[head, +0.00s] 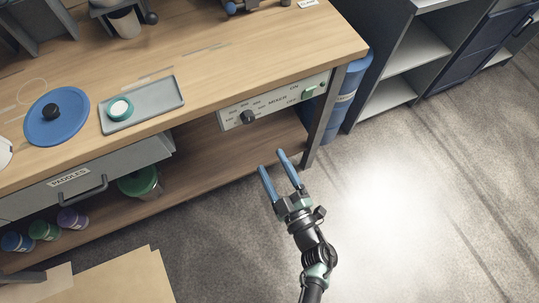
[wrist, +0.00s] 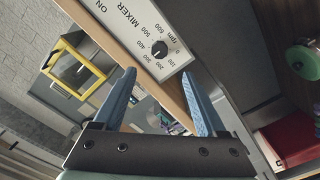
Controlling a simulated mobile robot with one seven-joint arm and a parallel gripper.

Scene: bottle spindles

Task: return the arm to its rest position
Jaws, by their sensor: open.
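My gripper (head: 276,170) has blue fingers and is open and empty. In the head view it is in front of the workbench, over the grey floor, below the mixer control panel (head: 273,100). The arm extends up from the bottom edge of that view. In the wrist view my gripper (wrist: 160,95) has its two fingers spread apart, with the mixer panel (wrist: 140,35) and its black dial (wrist: 159,49) beyond them. Nothing is between the fingers. I cannot tell the exact distance from the fingers to the bench.
The wooden workbench (head: 230,45) carries a grey tray (head: 158,102) with a green-white round item and a blue disc (head: 56,118). A drawer (head: 90,185) and lower shelf (head: 215,165) are below. A blue drum (head: 345,95) stands by the bench's right leg. Floor at right is clear.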

